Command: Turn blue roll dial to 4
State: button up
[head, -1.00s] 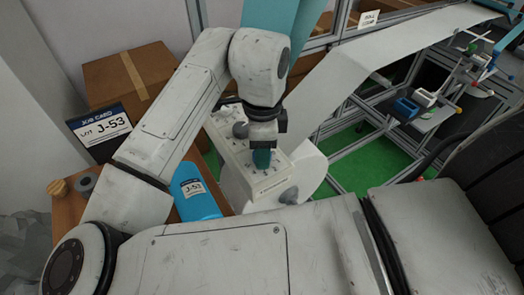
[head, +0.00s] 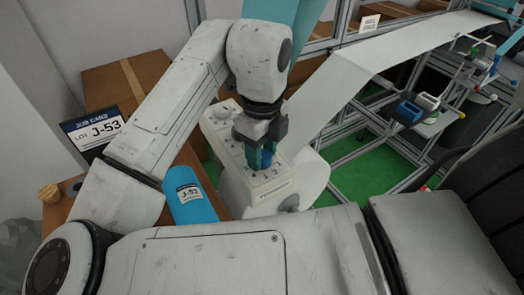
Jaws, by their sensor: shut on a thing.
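The blue dial (head: 262,159) sits on the pale control panel (head: 278,186), with small dark numerals around it. My gripper (head: 262,146) points down over the panel. Its dark fingers are shut on the blue dial and hide its upper part. The dial's pointer and its setting cannot be read from here. Another knob and small markings show on the panel's far end, partly behind my gripper.
A blue roll (head: 189,197) labelled J-53 lies left of the panel. A job card (head: 94,130) reading LOT J-53 stands before a cardboard box (head: 120,88). A white web (head: 370,58) runs up to the right. A metal frame stands right.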

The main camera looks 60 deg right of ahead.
jog(key=shift+w, duration=0.1)
dwell(0.4)
jog(key=o, duration=1.1)
jog(key=shift+c, duration=0.2)
jog(key=shift+r, duration=0.1)
notch_tip(320, 180, up, 11)
jog(key=shift+f, duration=0.2)
